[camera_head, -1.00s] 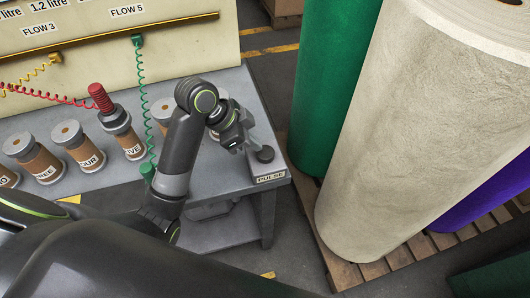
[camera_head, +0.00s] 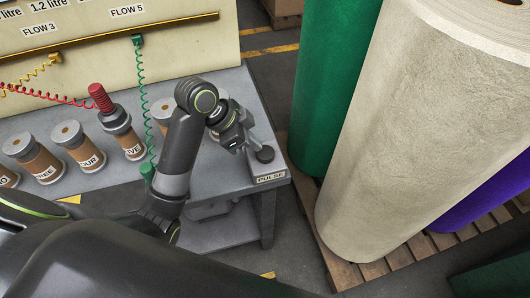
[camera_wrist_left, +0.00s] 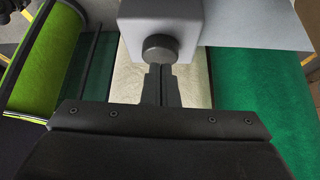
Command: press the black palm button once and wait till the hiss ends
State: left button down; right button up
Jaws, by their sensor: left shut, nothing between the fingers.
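The black palm button (camera_head: 265,154) is a round dark knob on a grey housing marked PULSE, at the right front corner of the grey bench (camera_head: 231,177). In the left wrist view the button (camera_wrist_left: 160,46) shows upper centre, in front of its pale housing (camera_wrist_left: 193,22). My left gripper (camera_head: 249,147) is just left of the button in the head view. In the left wrist view its shut, empty fingers (camera_wrist_left: 161,70) point at the button's lower edge. Whether they touch it I cannot tell. My right gripper is not in view.
A cream panel (camera_head: 110,45) backs the bench. Tall green (camera_head: 330,80) and cream (camera_head: 415,130) felt rolls stand on a pallet (camera_head: 372,272) at right.

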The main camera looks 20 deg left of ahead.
pick_arm(q)
jog(key=shift+f, duration=0.1)
dwell(0.3)
jog(key=shift+f+b, duration=0.8)
jog(key=shift+f, duration=0.4)
notch_tip(320, 180, up, 6)
jog(key=p, duration=0.6)
jog(key=p+v, duration=0.1)
jog(key=v, duration=1.6)
jog(key=shift+r, duration=0.2)
